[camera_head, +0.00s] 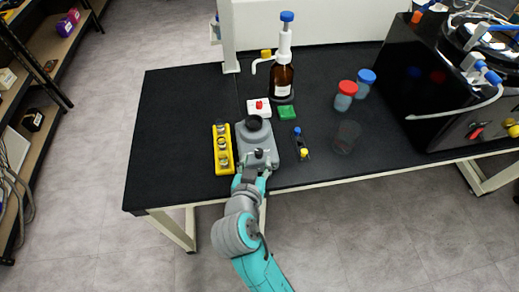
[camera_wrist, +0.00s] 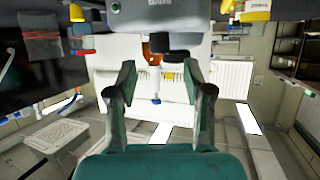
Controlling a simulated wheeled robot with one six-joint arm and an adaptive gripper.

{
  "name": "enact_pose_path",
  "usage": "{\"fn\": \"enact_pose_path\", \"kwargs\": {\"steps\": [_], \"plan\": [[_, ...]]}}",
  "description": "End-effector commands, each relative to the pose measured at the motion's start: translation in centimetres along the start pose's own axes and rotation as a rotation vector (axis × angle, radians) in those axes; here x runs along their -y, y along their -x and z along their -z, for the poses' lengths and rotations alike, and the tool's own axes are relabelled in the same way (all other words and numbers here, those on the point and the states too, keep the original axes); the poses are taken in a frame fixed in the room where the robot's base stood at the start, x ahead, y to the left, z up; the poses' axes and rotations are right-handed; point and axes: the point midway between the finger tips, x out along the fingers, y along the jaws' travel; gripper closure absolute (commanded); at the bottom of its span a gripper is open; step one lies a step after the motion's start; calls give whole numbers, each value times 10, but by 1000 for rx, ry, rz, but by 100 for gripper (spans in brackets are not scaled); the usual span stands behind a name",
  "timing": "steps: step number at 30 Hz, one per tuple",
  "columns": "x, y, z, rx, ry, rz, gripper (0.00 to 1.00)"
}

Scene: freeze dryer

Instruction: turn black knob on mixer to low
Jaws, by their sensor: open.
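The grey mixer (camera_head: 257,138) stands near the front edge of the black table, with a round black cup (camera_head: 254,122) on top. A small dark knob (camera_head: 259,153) shows on its front face, partly crowded by my gripper; I cannot read its setting. My gripper (camera_head: 256,168) is just in front of the mixer, level with its front. In the wrist view, which is upside down, the mixer (camera_wrist: 155,14) is at the top edge and the cup (camera_wrist: 159,42) lies below it. My gripper's fingers (camera_wrist: 160,90) are spread, with nothing between them.
A yellow rack (camera_head: 222,149) with vials stands close on the mixer's left. A small blue-and-yellow item (camera_head: 300,143) lies to its right. The table's left part is clear.

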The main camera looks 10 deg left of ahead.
Motion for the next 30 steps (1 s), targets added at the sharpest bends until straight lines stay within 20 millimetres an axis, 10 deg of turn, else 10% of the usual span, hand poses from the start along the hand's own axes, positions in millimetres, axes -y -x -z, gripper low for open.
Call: {"fn": "enact_pose_path", "kwargs": {"steps": [10, 23, 30], "plan": [[0, -52, 0, 1, 0, -1, 49], [0, -61, 0, 0, 0, 1, 49], [0, -61, 0, 0, 0, 1, 100]]}}
